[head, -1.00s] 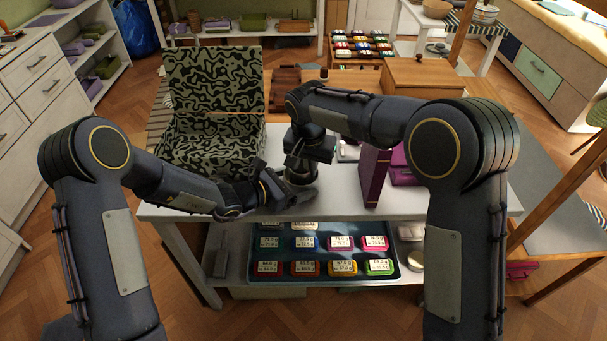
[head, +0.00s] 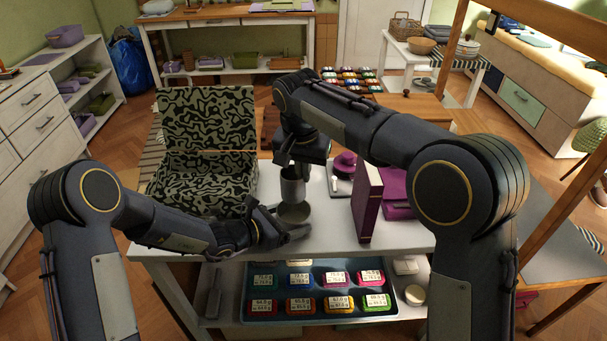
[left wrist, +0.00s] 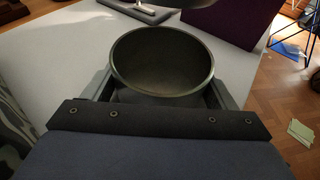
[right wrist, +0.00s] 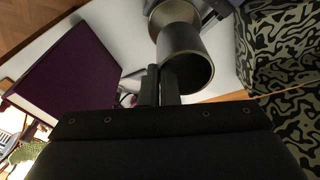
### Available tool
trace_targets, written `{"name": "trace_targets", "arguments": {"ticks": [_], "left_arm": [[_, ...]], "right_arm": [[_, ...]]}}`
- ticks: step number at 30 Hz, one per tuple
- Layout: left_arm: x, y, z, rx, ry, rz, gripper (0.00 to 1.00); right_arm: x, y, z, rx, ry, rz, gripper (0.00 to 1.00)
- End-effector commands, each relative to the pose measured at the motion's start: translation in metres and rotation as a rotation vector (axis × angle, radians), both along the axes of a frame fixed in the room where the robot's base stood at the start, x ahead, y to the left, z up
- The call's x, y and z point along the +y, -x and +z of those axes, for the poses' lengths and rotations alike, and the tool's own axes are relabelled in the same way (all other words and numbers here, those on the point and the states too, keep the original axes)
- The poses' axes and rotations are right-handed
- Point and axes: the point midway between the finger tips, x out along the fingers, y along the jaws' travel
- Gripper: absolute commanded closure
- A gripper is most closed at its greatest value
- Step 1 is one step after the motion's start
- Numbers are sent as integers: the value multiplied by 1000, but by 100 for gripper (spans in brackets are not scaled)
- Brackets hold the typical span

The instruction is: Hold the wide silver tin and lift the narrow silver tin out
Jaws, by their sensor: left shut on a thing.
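The wide silver tin (head: 294,213) stands with its mouth up near the front of the white table. My left gripper (head: 285,232) is shut on it; the left wrist view shows the fingers on both sides of the empty-looking wide tin (left wrist: 160,65). The narrow silver tin (head: 293,188) hangs upright just above the wide tin, apart from it. My right gripper (right wrist: 162,85) is shut on the narrow tin's wall at the rim; its open mouth (right wrist: 188,73) shows in the right wrist view. The right fingertips are mostly hidden in the head view.
A patterned open case (head: 205,180) stands on the left of the table. A purple upright box (head: 367,203) stands to the right, with a purple bag (head: 397,195) beside it. A tray with several coloured labelled tins (head: 315,290) lies on the shelf below.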

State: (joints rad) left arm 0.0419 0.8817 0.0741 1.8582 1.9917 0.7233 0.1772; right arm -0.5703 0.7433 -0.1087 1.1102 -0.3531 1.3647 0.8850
Motion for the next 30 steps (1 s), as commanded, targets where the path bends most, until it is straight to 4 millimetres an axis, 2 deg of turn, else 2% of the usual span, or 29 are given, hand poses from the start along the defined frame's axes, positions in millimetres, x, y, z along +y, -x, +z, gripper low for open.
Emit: {"name": "trace_targets", "arguments": {"ticks": [1,5,14,17,30], "left_arm": [[0,0,0,0,0,0,17],[0,0,0,0,0,0,0],[3,2,1,0,0,1,0],[12,7,5,-1,0,2,0],[81,54,30,-1,-1,4,0]], "right_arm": [[0,0,0,0,0,0,100],[0,0,0,0,0,0,100],[0,0,-1,0,0,0,100],[0,0,-1,0,0,0,100],[0,0,-1,0,0,0,100]]}}
